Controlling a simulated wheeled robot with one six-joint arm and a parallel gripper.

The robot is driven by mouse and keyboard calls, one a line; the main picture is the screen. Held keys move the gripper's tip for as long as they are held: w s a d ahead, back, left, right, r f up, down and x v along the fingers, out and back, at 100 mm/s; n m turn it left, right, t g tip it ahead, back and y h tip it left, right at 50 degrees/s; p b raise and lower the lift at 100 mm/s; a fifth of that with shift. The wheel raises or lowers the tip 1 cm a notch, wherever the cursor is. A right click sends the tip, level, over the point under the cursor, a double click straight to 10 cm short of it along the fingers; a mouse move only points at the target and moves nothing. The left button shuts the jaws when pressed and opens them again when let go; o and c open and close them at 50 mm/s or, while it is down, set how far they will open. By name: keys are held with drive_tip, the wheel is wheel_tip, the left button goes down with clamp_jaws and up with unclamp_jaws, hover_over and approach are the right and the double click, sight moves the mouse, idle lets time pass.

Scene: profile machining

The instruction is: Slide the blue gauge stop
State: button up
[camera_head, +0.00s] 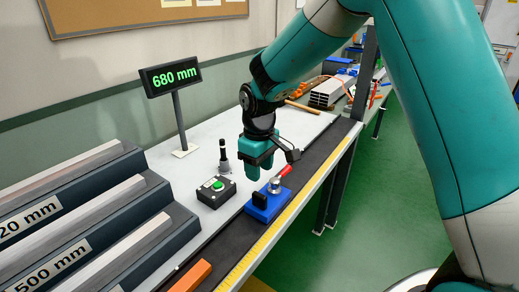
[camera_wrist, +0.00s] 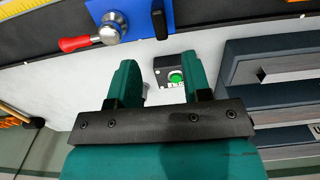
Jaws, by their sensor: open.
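The blue gauge stop (camera_head: 262,207) sits on the dark rail along the bench, beside the yellow scale. It has a black upright plate, a silver knob and a red handle (camera_head: 286,170). In the wrist view the blue gauge stop (camera_wrist: 137,14) is at the top, with its red handle (camera_wrist: 75,43) pointing left. My gripper (camera_head: 262,172) hangs above the bench, just behind the stop and apart from it in the head view. In the wrist view my gripper (camera_wrist: 162,80) has its two fingers spread, with nothing held between them.
A button box with a green button (camera_head: 216,190) stands left of the stop. A display reading 680 mm (camera_head: 171,77) stands behind. An orange block (camera_head: 190,277) lies on the rail at the front. Racks of metal profiles (camera_head: 80,206) fill the left. A dark post stands at the bench's far end.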

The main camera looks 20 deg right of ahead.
wheel_tip(320, 180, up, 6)
drive_tip(key=shift+r, duration=0.25)
idle(0.4)
drive_tip(key=s+a+r+y, duration=0.1)
drive_tip(key=s+a, duration=0.1)
drive_tip(key=s, duration=0.6)
drive_tip(key=s+a+r+y, duration=0.1)
drive_tip(key=s+a+r, duration=0.1)
drive_tip(key=s, duration=0.7)
drive_tip(key=s+a+r+y, duration=0.1)
drive_tip(key=s+r+y, duration=0.1)
drive_tip(key=s, duration=0.7)
drive_tip(key=shift+s+a+r+n, duration=0.25)
drive_tip(key=shift+a+n, duration=0.05)
drive_tip(key=shift+a, duration=0.1)
